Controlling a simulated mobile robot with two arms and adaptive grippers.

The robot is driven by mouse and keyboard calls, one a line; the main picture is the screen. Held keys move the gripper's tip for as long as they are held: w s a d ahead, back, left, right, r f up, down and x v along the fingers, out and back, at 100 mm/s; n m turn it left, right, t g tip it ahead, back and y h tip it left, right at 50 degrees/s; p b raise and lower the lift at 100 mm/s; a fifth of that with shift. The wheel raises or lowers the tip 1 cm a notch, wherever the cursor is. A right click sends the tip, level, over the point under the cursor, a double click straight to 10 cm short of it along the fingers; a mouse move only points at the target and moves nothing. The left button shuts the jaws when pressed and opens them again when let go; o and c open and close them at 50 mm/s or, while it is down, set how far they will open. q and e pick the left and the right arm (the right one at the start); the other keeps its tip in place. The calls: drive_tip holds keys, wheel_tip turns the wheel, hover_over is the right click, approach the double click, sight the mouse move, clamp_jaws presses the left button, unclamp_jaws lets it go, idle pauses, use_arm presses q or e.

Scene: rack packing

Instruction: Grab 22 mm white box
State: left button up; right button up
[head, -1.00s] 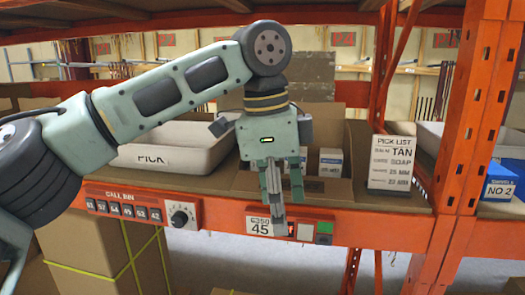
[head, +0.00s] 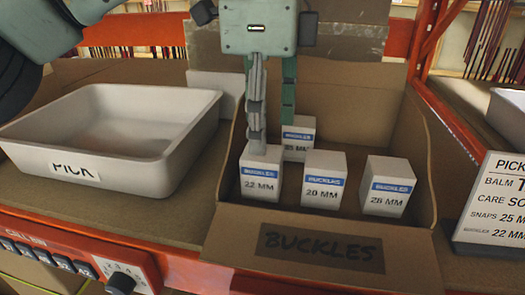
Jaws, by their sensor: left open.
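The 22 mm white box (head: 260,184) has a blue BUCKLES band and stands upright at the front left of an open cardboard bin (head: 405,262) marked BUCKLES. My left gripper (head: 272,136) points down into the bin and is open. Its near finger overlaps the top of the 22 mm box in the picture; I cannot tell whether they touch. Its other finger ends by the white box behind (head: 297,143), whose number is partly unclear. A 20 mm box (head: 323,190) and a box that seems to read 28 mm (head: 388,197) stand to the right. My right gripper is not in view.
A grey tray labelled PICK (head: 178,165) sits empty to the left of the bin. A pick list sign (head: 492,205) stands at the right by an orange rack post. An orange shelf beam with a call bin panel (head: 105,272) runs along the front.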

sight(263, 167)
use_arm(q)
drive_tip(key=shift+s+f, duration=0.15)
drive_tip(key=shift+f, duration=0.4)
drive_tip(key=shift+s+f, duration=0.15)
drive_tip(key=shift+f, duration=0.7)
wheel_tip(263, 167, down, 5)
drive_tip(key=shift+a+r+p, duration=0.1)
drive_tip(key=shift+r+p, duration=0.05)
drive_tip(key=shift+p, duration=0.75)
drive_tip(key=shift+c, duration=0.5)
drive_tip(key=c, duration=1.3)
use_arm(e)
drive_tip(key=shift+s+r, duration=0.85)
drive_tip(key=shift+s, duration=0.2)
